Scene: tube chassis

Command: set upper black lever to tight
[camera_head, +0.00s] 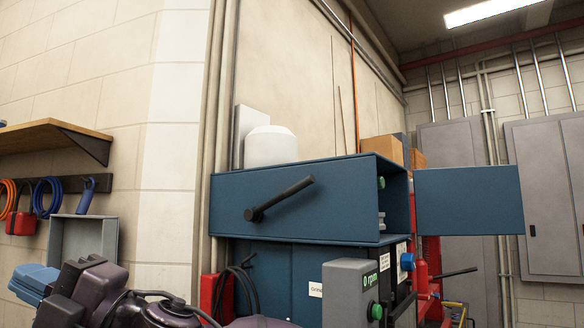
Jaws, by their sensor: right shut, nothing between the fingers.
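The upper black lever (282,198) is on the front of the blue upper box (335,212). Its round pivot is at the lower left and its bar tilts up to the right. My right gripper (68,284) is at the lower left, well left of and below the lever and apart from it. It is dark, seen at an angle, and shut with nothing held. Its fingertips are hard to make out. My left gripper is not in view. No "tight" marking is readable near the lever.
A blue door (468,200) stands out to the right of the box. Below are a grey box reading "0 rpm" (350,286) with a green knob, a blue knob (407,262) and another black lever (455,273). A grey bin (82,240) and wooden shelf (50,136) are at left.

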